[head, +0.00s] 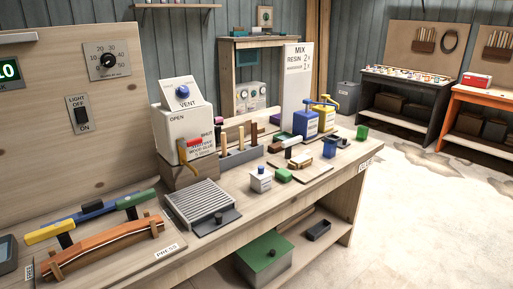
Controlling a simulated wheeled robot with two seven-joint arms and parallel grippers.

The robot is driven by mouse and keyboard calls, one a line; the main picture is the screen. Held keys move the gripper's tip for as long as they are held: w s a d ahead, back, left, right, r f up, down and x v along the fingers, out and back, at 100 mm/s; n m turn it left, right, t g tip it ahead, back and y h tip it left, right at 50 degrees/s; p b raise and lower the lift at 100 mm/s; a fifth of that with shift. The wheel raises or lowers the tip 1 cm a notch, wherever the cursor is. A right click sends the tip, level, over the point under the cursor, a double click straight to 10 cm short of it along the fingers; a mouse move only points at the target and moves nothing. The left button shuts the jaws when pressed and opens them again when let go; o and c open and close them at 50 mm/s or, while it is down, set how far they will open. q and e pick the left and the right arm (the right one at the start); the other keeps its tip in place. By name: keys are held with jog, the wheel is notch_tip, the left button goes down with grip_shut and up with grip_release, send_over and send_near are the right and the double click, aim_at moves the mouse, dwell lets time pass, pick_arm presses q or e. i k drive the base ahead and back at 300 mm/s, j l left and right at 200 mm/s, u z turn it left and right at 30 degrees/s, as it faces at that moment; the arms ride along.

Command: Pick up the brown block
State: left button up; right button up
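Several brownish pieces lie on the workbench, and I cannot tell which one is the brown block. A small reddish-brown piece (275,147) lies near a black and white item. Neither of my grippers shows in the head view.
Nearby on the bench are a green block (284,175), a white bottle (261,180), a blue pump container (305,122) and a green cup (362,133). A ribbed grey plate (200,203) and a curved wooden strip (105,243) lie left. Open floor lies right.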

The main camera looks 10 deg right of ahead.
aim_at(275, 147)
jog(key=i+l+u, duration=0.1)
jog(key=l+u, duration=0.4)
jog(key=l, duration=0.25)
jog(key=i+l+u, duration=0.2)
jog(key=l, duration=0.8)
jog(key=l+u, duration=0.2)
jog(key=l, duration=3.75)
